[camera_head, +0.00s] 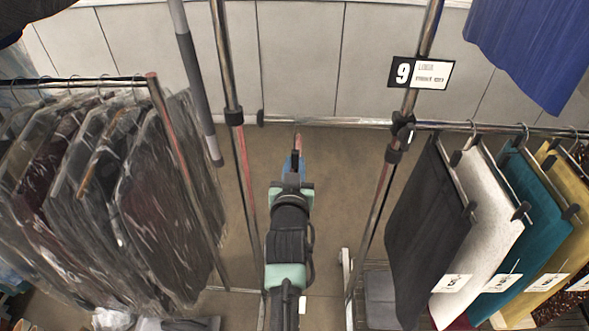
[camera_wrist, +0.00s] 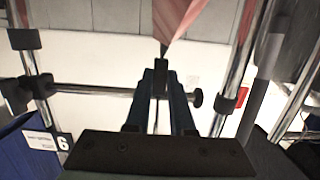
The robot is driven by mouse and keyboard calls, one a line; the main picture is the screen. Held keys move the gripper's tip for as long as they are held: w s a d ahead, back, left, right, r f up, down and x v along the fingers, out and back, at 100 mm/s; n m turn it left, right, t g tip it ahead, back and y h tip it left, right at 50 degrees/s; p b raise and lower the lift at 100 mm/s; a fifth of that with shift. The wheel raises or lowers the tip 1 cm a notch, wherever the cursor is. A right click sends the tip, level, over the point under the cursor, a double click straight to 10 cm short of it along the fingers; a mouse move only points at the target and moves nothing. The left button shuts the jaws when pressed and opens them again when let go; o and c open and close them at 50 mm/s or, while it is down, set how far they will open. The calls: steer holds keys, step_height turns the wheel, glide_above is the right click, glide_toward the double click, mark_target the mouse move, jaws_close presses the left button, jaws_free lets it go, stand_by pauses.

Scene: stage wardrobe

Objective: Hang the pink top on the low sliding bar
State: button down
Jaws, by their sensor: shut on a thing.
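My gripper (camera_head: 295,160) is at the middle of the head view, at the end of my outstretched arm. In the wrist view its blue fingers (camera_wrist: 160,75) are shut on the pink top (camera_wrist: 178,18), of which only a folded part shows at the top edge. In the head view the pink top (camera_head: 298,141) is a thin sliver beyond the fingertips; its hanger cannot be made out. The low sliding bar (camera_head: 335,122) runs across just beyond my gripper, with its capped free end at the left. It also shows in the wrist view (camera_wrist: 90,90), apart from the fingers.
Skirts and trousers, including a teal one (camera_head: 535,195), hang at the bar's right. A sign with a 9 (camera_head: 420,73) is on the right upright. A blue garment (camera_head: 530,50) hangs above. Bagged clothes (camera_head: 120,200) fill the left rack. The bar's left stretch between the uprights is bare.

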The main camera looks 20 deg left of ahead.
steer(key=shift+r+b+x, duration=0.25)
steer(key=shift+b+x, duration=1.1)
steer(key=shift+x, duration=0.1)
steer(key=shift+r+b+x, duration=0.2)
steer(key=shift+b+x, duration=1.15)
steer(key=shift+x, duration=0.1)
steer(key=shift+w+a, duration=0.1)
steer(key=shift+w, duration=0.3)
steer(key=shift+w+b, duration=0.1)
steer(key=shift+b, duration=0.2)
steer(key=shift+f+b, duration=1.55)
steer(key=shift+f, duration=0.25)
steer(key=shift+r, duration=0.1)
steer(key=c, duration=0.8)
jaws_free()
steer(key=shift+c, duration=0.2)
steer(key=shift+o, duration=0.7)
